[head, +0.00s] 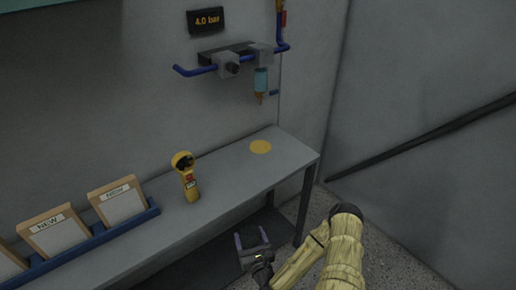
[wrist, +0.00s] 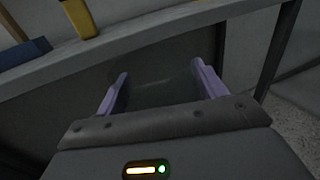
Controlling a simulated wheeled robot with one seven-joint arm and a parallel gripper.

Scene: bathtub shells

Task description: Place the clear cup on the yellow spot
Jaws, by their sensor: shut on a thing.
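My gripper (head: 253,240) is in front of the bench, below its top edge, with its two pale purple fingers apart. In the wrist view the fingers (wrist: 161,75) are shut on the clear cup (wrist: 155,85), which shows only as a faint see-through shape with a weak highlight between them. Its outline and tilt cannot be made out, and in the head view I cannot pick it out. The yellow spot (head: 261,147) is a flat disc near the right end of the bench top, bare, up and beyond my gripper.
The grey bench (head: 228,170) carries a yellow handheld device (head: 187,178) left of the spot. A blue rack (head: 95,240) with framed cards stands further left. A blue pipe with a regulator and hanging bowl (head: 261,80) is on the wall above the spot.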

